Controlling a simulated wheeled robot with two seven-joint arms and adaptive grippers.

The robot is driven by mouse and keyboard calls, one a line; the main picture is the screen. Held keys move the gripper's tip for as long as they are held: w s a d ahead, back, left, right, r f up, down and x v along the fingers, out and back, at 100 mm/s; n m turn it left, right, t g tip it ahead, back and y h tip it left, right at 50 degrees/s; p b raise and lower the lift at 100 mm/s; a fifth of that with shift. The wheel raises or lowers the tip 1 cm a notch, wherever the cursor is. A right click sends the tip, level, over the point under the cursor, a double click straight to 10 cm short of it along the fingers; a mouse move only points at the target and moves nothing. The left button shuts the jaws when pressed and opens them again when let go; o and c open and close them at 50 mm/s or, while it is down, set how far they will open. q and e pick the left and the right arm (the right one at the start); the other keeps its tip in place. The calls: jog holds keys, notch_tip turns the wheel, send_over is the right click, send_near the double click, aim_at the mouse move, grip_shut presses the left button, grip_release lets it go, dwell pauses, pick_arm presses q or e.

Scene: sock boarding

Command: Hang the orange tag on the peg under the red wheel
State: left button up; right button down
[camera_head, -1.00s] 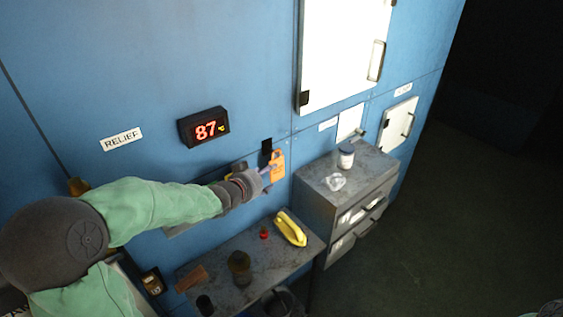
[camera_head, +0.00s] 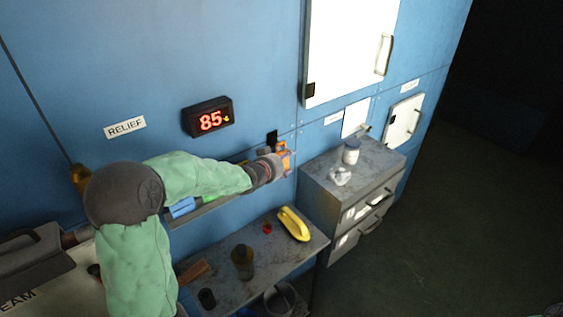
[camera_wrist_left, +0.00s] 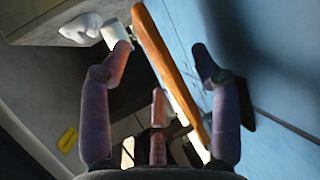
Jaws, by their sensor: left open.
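The orange tag (camera_head: 286,149) is at the blue wall, just below a small black fitting (camera_head: 272,137). My left gripper (camera_head: 284,163) is at the tag and partly covers it. In the left wrist view the tag (camera_wrist_left: 172,75) appears edge-on as a long orange strip between the spread fingers of my left gripper (camera_wrist_left: 161,48). The gripper is open, with a gap visible between the strip and the right finger. What holds the tag up is hidden. I cannot make out the red wheel or its peg. My right gripper is not in view.
A grey shelf (camera_head: 222,263) below the arm holds a yellow iron-shaped object (camera_head: 294,223), a small red item (camera_head: 267,229) and a brown jar (camera_head: 242,262). A grey drawer cabinet (camera_head: 318,190) with a white jar (camera_head: 351,152) stands right of the gripper.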

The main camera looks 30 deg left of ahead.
pick_arm(q)
grip_shut()
dwell(0.5)
